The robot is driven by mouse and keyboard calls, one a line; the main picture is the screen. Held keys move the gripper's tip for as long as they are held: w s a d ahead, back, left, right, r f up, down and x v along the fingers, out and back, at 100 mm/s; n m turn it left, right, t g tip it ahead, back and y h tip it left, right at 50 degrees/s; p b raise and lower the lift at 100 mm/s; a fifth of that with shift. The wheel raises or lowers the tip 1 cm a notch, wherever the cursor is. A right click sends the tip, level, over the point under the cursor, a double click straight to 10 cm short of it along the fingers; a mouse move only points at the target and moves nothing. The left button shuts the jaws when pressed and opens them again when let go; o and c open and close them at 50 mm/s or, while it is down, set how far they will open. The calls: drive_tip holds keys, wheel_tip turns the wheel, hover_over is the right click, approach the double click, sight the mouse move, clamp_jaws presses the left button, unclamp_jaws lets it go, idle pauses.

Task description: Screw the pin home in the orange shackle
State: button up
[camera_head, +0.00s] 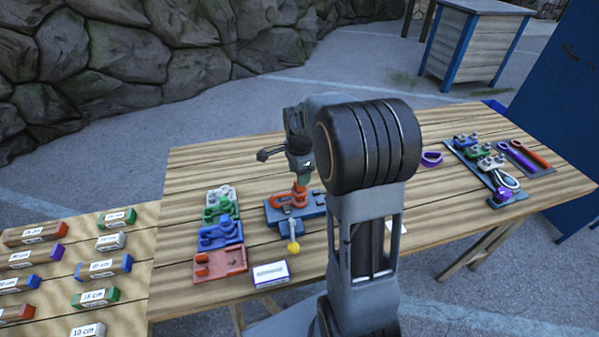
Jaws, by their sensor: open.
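The orange shackle (280,202) lies on a blue-grey fixture block (310,212) near the middle of the table. A short grey rod with a yellow ball (293,247) at its end sticks out from the front of the block; I cannot tell whether it belongs to the pin. My gripper (302,180) points down right over the right part of the shackle, and its jaws are open. An orange upright piece shows just below the jaws; whether it is the pin and whether they touch it is too small to tell. My arm hides the table to the right of the block.
Green, blue and red holders (220,262) stand in a row left of the block. A small white-topped box (270,274) lies in front. A tray with shackles (480,165) and a purple ring (432,158) are at the right. Labelled blocks (95,297) fill the left table.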

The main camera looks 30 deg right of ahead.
drive_tip(key=shift+f, duration=0.15)
drive_tip(key=shift+f+b, duration=1.6)
drive_tip(key=shift+f, duration=0.5)
clamp_jaws()
drive_tip(key=m, duration=0.6)
unclamp_jaws()
